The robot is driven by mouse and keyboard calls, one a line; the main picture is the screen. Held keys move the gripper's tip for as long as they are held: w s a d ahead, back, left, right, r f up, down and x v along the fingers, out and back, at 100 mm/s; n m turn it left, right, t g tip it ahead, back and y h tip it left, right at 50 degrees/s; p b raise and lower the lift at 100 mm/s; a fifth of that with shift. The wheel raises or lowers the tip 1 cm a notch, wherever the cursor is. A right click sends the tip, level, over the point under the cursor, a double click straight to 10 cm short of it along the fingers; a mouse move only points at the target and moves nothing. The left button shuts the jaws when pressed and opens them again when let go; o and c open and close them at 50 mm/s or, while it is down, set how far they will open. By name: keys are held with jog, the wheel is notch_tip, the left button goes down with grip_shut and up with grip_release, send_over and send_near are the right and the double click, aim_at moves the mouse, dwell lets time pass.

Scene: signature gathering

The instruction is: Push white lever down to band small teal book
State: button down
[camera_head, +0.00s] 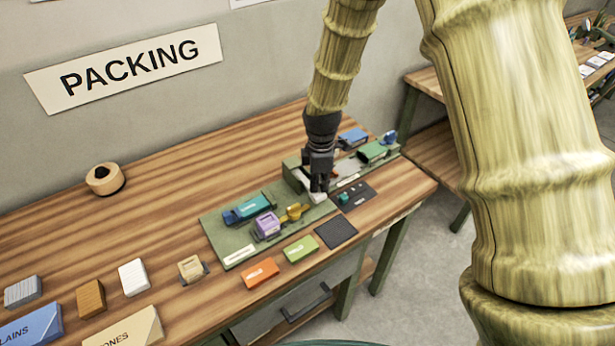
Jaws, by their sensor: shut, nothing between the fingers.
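My gripper (319,188), dark and pointing down, is at the green fixture on the packing table, with its fingers shut and nothing held. A white lever part (318,197) shows right at the fingertips; I cannot tell whether they touch it, and the fingers partly hide it. A small teal piece (344,197), perhaps the small teal book, lies on a dark pad just right of the fingertips. A larger teal piece (250,207) lies on the green board (222,233) to the left. No band can be made out.
Purple (267,226) and yellow (294,212) pieces sit on the board. Orange (260,272) and green (301,248) blocks and a dark square (336,232) lie in front. A green piece (373,151) and a blue one (352,137) stand behind right. The table's back left is mostly clear.

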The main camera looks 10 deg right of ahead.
jog(key=shift+f+b, duration=0.35)
jog(key=shift+f, duration=0.6)
dwell(0.4)
dwell(0.3)
jog(key=shift+r+p, duration=3.5)
jog(key=shift+r, duration=1.1)
